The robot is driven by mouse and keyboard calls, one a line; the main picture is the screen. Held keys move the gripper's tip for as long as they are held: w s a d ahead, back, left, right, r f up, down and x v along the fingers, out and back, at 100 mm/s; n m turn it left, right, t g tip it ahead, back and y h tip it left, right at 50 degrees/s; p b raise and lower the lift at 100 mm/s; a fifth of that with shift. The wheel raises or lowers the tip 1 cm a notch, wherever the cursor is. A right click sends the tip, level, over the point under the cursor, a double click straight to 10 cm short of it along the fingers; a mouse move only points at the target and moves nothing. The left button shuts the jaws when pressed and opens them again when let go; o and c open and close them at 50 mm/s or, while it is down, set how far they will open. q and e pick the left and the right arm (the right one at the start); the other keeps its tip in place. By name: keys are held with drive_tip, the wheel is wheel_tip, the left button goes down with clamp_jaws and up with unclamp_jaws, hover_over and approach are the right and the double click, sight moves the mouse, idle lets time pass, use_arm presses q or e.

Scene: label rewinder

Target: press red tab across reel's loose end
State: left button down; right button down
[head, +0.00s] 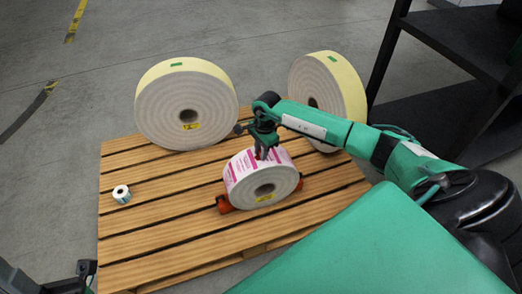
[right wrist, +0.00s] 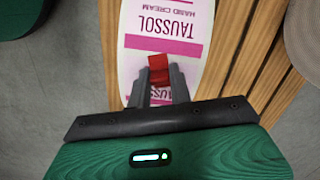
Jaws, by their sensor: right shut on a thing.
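The label reel (head: 244,190) stands on edge on the wooden pallet, its white outer wrap printed in pink. In the right wrist view the printed wrap (right wrist: 190,20) reads upside down. My right gripper (head: 262,153) is at the top of the reel, pointing down. It is shut on the red tab (right wrist: 158,66), which shows between the fingertips against the wrap. I cannot tell whether the tab touches the wrap. The reel's loose end cannot be made out. Part of my left gripper (head: 86,268) shows at the lower left, away from the reel; its jaws are unclear.
Orange-red chocks (head: 223,205) hold the reel on the slatted pallet (head: 150,240). Two large cream rolls (head: 165,110) (head: 350,90) stand behind it. A small roll (head: 121,194) sits at the left. A dark shelf (head: 465,45) is at the right. The pallet's front left is clear.

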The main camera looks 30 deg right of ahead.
drive_tip(key=shift+f, duration=0.15)
drive_tip(key=c, duration=1.2)
unclamp_jaws()
